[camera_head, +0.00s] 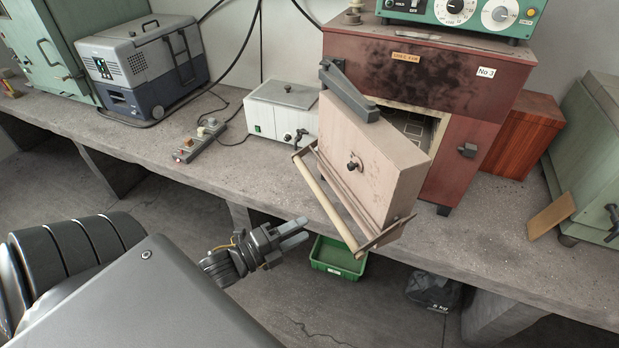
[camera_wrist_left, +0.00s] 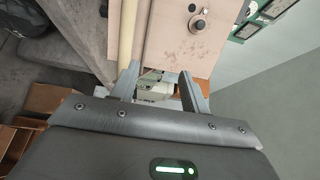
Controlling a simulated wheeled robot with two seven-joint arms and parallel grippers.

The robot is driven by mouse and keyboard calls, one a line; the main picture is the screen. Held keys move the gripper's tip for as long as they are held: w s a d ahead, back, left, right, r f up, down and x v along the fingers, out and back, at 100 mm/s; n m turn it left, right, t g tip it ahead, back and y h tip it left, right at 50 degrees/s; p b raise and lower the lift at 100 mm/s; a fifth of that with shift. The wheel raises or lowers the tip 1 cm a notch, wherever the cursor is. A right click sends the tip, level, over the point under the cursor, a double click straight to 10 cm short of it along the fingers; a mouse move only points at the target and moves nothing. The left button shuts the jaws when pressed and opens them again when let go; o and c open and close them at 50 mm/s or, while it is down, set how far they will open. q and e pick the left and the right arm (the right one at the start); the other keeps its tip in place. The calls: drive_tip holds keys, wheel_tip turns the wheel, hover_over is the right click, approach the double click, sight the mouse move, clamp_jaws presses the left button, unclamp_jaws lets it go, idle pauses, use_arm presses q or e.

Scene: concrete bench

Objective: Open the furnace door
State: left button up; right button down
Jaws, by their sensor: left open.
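The furnace (camera_head: 440,75) is a dark red box on the bench. Its thick pinkish door (camera_head: 375,160) stands swung out on a dark hinge arm at the upper left, and part of the chamber opening shows behind it. A long pale handle bar (camera_head: 328,200) runs along the door's outer face. My left gripper (camera_head: 298,232) is open and empty, just left of and below the handle bar, apart from it in the head view. In the left wrist view the handle bar (camera_wrist_left: 128,35) and door (camera_wrist_left: 185,40) lie beyond the fingers. My right gripper is not in view.
A white bath unit (camera_head: 282,112) and a power strip (camera_head: 200,140) stand on the bench left of the furnace. A green crate (camera_head: 338,258) and a black bag (camera_head: 434,290) are below the bench edge. A brown box (camera_head: 523,135) stands at right.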

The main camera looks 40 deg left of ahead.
use_arm(q)
drive_tip(key=m+t+h+b, duration=0.1)
drive_tip(key=t+b, duration=0.1)
drive_tip(key=b, duration=0.6)
approach(332, 206)
drive_tip(key=w+a+f, duration=0.1)
drive_tip(key=w, duration=0.1)
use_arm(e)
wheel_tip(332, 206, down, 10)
use_arm(q)
drive_tip(key=shift+g+h, duration=0.4)
drive_tip(key=shift+h, duration=0.5)
drive_tip(key=p+x, duration=0.1)
drive_tip(key=x, duration=0.2)
drive_tip(key=p+x, duration=0.1)
drive_tip(key=x, duration=0.1)
drive_tip(key=p+x, duration=0.1)
drive_tip(key=x, duration=0.2)
drive_tip(key=shift+d+r+p, duration=0.25)
drive_tip(key=shift+d+p, duration=0.1)
drive_tip(key=shift+d, duration=0.2)
drive_tip(key=shift+w+d, duration=0.3)
drive_tip(key=shift+w, duration=0.25)
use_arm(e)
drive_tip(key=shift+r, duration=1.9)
use_arm(q)
drive_tip(key=shift+c, duration=0.5)
clamp_jaws()
